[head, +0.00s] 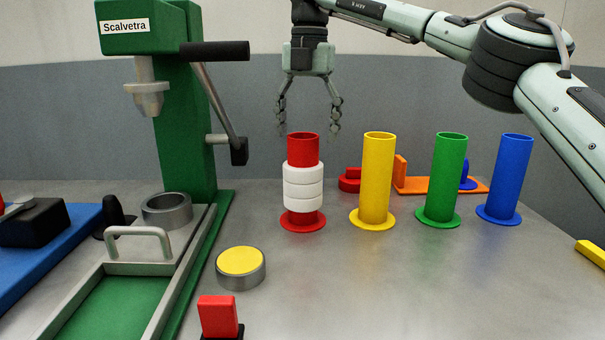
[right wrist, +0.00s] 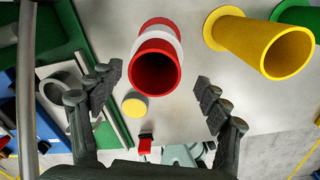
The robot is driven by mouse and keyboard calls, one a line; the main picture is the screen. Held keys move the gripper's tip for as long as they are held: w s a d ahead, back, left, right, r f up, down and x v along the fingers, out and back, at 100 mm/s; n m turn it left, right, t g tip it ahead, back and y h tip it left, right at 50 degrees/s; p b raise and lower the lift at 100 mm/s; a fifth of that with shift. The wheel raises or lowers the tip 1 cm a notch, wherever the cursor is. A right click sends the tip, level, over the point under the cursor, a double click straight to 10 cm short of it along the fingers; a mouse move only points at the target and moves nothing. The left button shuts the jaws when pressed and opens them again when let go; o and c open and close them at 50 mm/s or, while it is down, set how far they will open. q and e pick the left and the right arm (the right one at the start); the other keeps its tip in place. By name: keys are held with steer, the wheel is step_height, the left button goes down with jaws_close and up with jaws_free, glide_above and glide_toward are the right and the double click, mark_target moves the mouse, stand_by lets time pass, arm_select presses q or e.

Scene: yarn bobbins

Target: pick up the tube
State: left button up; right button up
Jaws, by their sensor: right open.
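The tubes stand upright in a row on flanged bases: a red tube (head: 303,150) with several white rings (head: 303,188) around it, a yellow tube (head: 377,180), a green tube (head: 443,180) and a blue tube (head: 507,172). My right gripper (head: 308,130) is open and empty, pointing down above the red tube. In the right wrist view, the red tube's open top (right wrist: 156,75) lies between the two spread fingers, and the yellow tube (right wrist: 262,45) is to the right. The fingers do not appear to touch any tube. My left gripper is not in view.
A green press (head: 185,100) with a lever stands at the left, with a metal-framed green tray (head: 110,310) before it. A yellow-topped disc (head: 240,262) and a red block (head: 218,316) lie in front. Orange and red parts (head: 440,185) lie behind the tubes.

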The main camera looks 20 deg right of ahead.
mark_target(306, 144)
step_height(306, 144, down, 3)
steer(key=shift+f, duration=0.1)
steer(key=shift+w+a+f, duration=0.15)
steer(key=shift+f, duration=0.95)
steer(key=shift+w+a+f, duration=0.1)
steer(key=shift+f, duration=1)
steer(key=c, duration=1.2)
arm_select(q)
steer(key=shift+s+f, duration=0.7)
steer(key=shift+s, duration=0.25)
arm_select(e)
steer(key=shift+c, duration=0.2)
